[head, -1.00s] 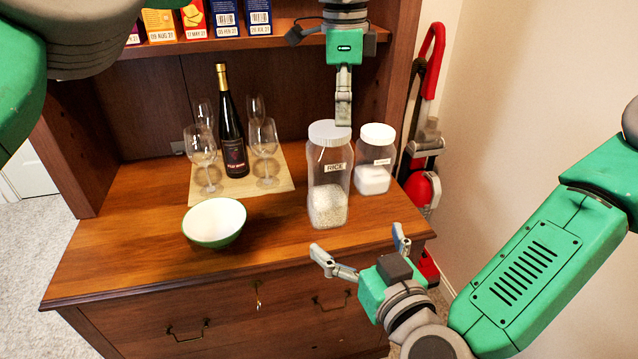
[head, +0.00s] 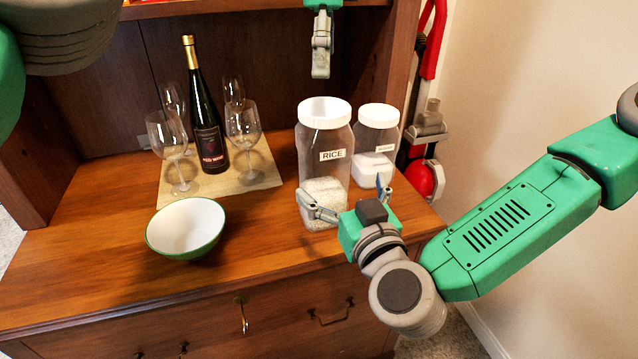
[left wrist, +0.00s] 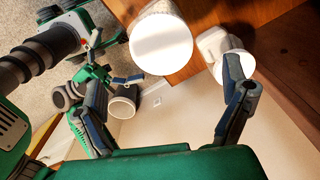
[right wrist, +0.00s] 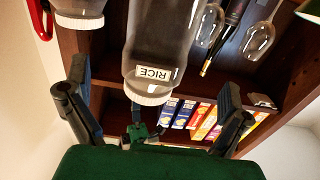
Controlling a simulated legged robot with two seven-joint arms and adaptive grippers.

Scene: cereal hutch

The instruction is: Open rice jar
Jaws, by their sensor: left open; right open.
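The rice jar (head: 325,158) is clear with a white lid (head: 324,112) and a RICE label. It stands upright on the counter, partly filled. My right gripper (head: 343,196) is open in front of the jar's lower part; whether it touches is unclear. In the right wrist view the jar (right wrist: 160,50) shows between and beyond the open fingers. My left gripper (head: 321,62) is above and a little behind the lid, pointing down and apart from it. In the left wrist view the fingers are open and the white lid (left wrist: 161,40) lies beyond them.
A second white-lidded jar (head: 376,142) stands close behind right of the rice jar. A wine bottle (head: 206,125) and several glasses stand on a mat (head: 222,182) to the left. A bowl (head: 186,228) sits front left. A red vacuum (head: 422,170) stands right of the hutch.

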